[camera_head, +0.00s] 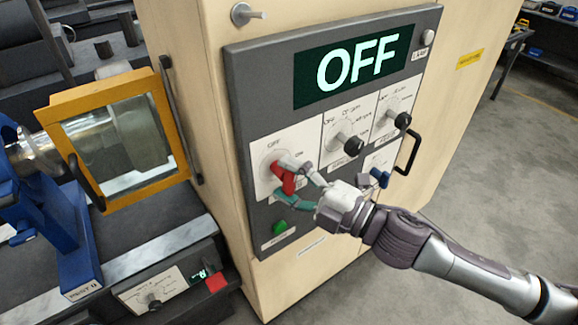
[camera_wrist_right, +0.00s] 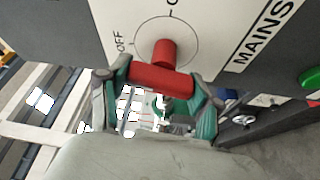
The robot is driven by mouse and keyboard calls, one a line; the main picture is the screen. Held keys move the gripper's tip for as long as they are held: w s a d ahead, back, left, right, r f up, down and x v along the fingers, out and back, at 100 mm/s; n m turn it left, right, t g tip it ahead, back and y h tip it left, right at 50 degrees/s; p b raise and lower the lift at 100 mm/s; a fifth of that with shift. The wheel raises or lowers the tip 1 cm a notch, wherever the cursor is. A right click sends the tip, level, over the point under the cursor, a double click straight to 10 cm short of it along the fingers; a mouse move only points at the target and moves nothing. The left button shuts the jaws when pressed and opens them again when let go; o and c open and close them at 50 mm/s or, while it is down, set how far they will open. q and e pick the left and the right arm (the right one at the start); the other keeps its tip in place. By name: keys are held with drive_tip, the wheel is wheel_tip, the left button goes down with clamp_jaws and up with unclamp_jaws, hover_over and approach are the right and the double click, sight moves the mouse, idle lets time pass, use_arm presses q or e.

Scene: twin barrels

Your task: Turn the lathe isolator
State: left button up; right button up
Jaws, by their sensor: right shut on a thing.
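The lathe isolator is a red rotary handle (camera_head: 287,180) on a white plate at the lower left of the grey control panel (camera_head: 240,110). In the right wrist view the red handle (camera_wrist_right: 162,82) sits below a round dial, with "OFF" at the left and "MAINS" at the right. My right gripper (camera_wrist_right: 157,85) has its green-padded fingers on either side of the handle's red bar, shut on it. The panel's display (camera_head: 355,66) reads "OFF". My left gripper is not in view.
Two black knobs (camera_head: 348,145) and a blue switch (camera_head: 379,177) are right of the handle. A green button (camera_head: 280,227) is below it. A black door pull (camera_head: 409,152) stands out at the panel's right. A yellow-framed guard (camera_head: 62,103) is at the left.

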drive_tip(key=shift+n+h+p, duration=0.4)
drive_tip(key=shift+n+p, duration=0.45)
drive_tip(key=shift+n, duration=0.15)
drive_tip(key=shift+f, duration=0.1)
drive_tip(key=o, duration=1.2)
drive_tip(key=shift+c, duration=0.2)
drive_tip(key=shift+s+d, duration=0.1)
drive_tip(key=shift+d, duration=0.05)
drive_tip(key=v, duration=1.1)
drive_tip(key=shift+d, duration=0.3)
